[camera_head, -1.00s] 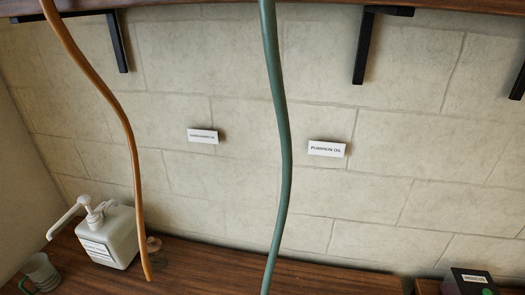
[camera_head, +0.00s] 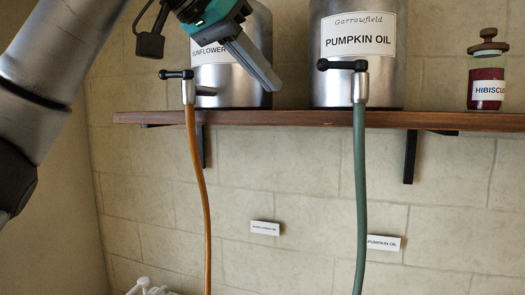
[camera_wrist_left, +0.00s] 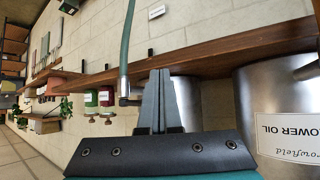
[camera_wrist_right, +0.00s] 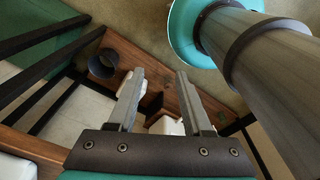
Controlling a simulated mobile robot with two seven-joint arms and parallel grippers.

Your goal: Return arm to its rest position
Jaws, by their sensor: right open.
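My left gripper (camera_head: 262,72) is up in front of the sunflower oil drum (camera_head: 250,25), its fingers partly covering the label. In the left wrist view its two fingers (camera_wrist_left: 159,80) are together with nothing seen between them. The pumpkin oil drum (camera_head: 320,85) stands to the right. The sunflower tap (camera_head: 188,88) and pumpkin tap (camera_head: 360,85) have black levers pointing left. The gripper appears apart from both taps. My right gripper (camera_wrist_right: 155,85) shows only in the right wrist view, open and empty.
The wooden shelf (camera_head: 290,118) carries the drums and a hibiscus jar (camera_head: 487,85). An orange hose (camera_head: 200,180) and a green hose (camera_head: 360,190) hang from the taps. A white pump bottle (camera_head: 145,287) shows at the bottom edge.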

